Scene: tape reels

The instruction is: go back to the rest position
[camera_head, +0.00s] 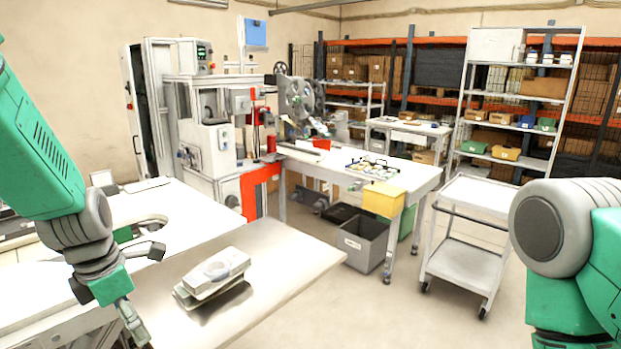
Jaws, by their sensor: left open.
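My left arm comes in from the left, green with grey joints.
Behind stand a white machine (211,150) with reels (299,97) and a workbench (400,175) with a yellow bin (383,199). A grey crate (364,243) sits on the floor. A white cart (462,262) stands at right, before shelving. Open floor lies between table and cart.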

